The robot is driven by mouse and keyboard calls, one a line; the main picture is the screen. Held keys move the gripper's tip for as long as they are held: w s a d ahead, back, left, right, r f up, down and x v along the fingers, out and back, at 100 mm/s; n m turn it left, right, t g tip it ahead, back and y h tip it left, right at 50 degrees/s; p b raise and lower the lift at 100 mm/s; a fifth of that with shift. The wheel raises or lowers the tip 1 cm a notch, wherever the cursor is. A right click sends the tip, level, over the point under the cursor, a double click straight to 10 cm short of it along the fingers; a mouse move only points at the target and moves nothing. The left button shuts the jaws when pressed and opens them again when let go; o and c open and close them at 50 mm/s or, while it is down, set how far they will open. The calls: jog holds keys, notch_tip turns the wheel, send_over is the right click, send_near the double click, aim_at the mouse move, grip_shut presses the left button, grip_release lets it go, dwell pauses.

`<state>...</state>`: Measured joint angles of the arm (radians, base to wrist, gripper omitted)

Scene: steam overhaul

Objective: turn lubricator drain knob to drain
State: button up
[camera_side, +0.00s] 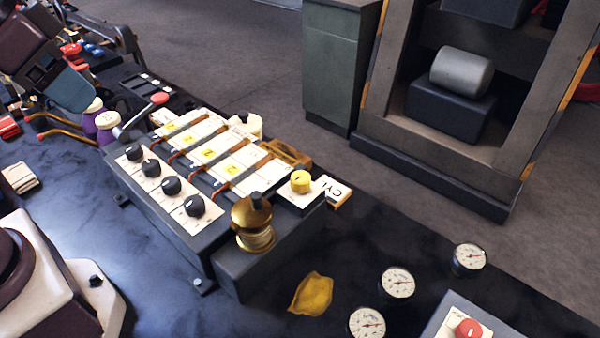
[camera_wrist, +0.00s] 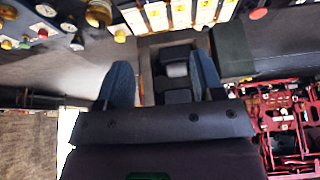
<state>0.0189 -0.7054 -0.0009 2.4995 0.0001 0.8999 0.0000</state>
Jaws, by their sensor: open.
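A yellow knob (camera_side: 301,181) with a dark mark on top sits on a white plate beside a "CYL" label (camera_side: 334,190); I take it for the lubricator drain knob. It also shows small at the top of the wrist view (camera_wrist: 119,36). A brass lubricator (camera_side: 254,222) with a black top stands just left of it on the same dark block; it is also in the wrist view (camera_wrist: 98,14). My gripper (camera_side: 70,92) is at the upper left in the side view, well away from the knob. Its two blue fingers are apart and empty in the wrist view (camera_wrist: 163,78).
A grey box with several black knobs (camera_side: 171,186) and white, yellow-marked panels (camera_side: 205,155) adjoins the lubricator. Purple bottles (camera_side: 106,126) stand near my gripper. Gauges (camera_side: 397,282), a red button (camera_side: 468,329) and an ochre cloth (camera_side: 312,293) lie at the front right.

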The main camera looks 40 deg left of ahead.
jog(key=w+d+f+g, duration=0.35)
jog(key=w+d, duration=0.25)
jog(key=w, duration=0.5)
jog(key=n+g, duration=0.2)
jog(key=n, duration=0.4)
send_near(301, 176)
notch_tip(301, 176, down, 10)
jog(key=shift+s+r, duration=0.15)
jog(key=shift+s, duration=0.05)
jog(key=c, duration=0.9)
